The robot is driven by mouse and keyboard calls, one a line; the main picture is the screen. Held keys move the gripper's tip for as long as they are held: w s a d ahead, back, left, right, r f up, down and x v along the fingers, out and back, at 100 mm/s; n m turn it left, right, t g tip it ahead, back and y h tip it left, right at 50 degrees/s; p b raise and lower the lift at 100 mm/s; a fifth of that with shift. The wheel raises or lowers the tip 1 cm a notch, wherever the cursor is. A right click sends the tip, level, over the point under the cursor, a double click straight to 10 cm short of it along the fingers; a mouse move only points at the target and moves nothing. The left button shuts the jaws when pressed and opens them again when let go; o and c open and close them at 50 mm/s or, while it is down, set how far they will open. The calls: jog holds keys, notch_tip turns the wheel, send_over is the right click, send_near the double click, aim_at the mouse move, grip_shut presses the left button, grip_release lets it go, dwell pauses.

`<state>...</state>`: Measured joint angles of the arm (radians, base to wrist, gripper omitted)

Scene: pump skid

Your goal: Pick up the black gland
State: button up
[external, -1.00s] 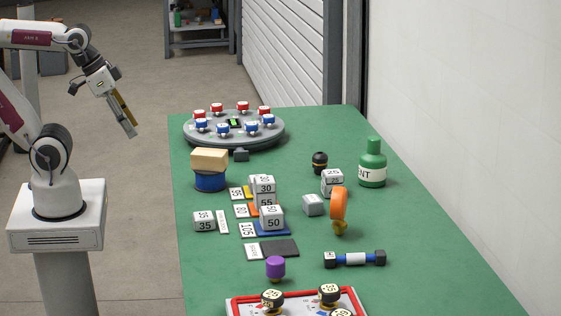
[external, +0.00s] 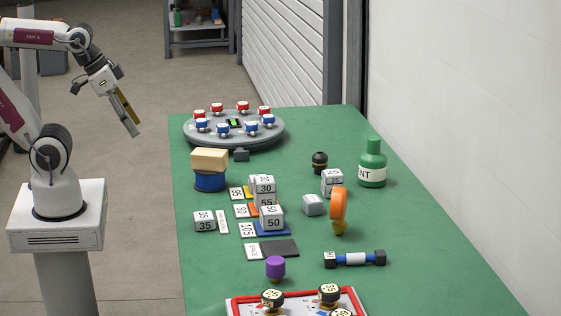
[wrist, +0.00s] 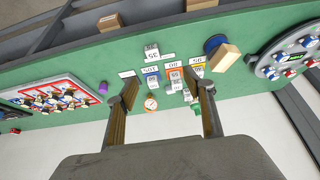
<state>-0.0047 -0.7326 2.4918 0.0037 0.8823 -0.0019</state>
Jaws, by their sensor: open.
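The black gland (external: 319,162) is a small dark rounded piece with a thin brass-coloured band. It stands upright on the green table in the external view, left of the green bottle and behind a grey numbered block. I cannot make it out surely in the wrist view. My gripper (external: 130,127) is off the table's left side, raised and pointing down, far from the gland. In the wrist view my gripper (wrist: 158,95) has its two fingers spread, with nothing held between them.
Near the gland are the green bottle (external: 372,168), a numbered block (external: 332,182) and an orange-topped piece (external: 339,206). Stacked blocks (external: 265,185) and a blue cylinder with a tan block (external: 210,171) stand left. A round carousel (external: 233,138) is at the back; bare table (external: 430,255) lies right.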

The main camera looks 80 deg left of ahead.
jog(key=w+a+f+n+t+y, duration=0.1)
jog(key=w+a, duration=0.3)
jog(key=w, duration=0.7)
jog(key=w+a+t, duration=0.2)
jog(key=w+a, duration=0.2)
jog(key=w, duration=0.6)
jog(key=w+a+f+n+t+y, duration=0.1)
jog(key=w+a, duration=0.3)
jog(key=w, duration=0.7)
jog(key=w+a+f+t, duration=0.2)
jog(key=w+a+f, duration=0.45)
jog(key=w, duration=0.35)
jog(key=t, duration=0.2)
send_near(318, 154)
jog(key=x, duration=0.3)
jog(key=shift+w, duration=0.15)
jog(key=shift+x, duration=1.3)
jog(key=shift+a, duration=0.1)
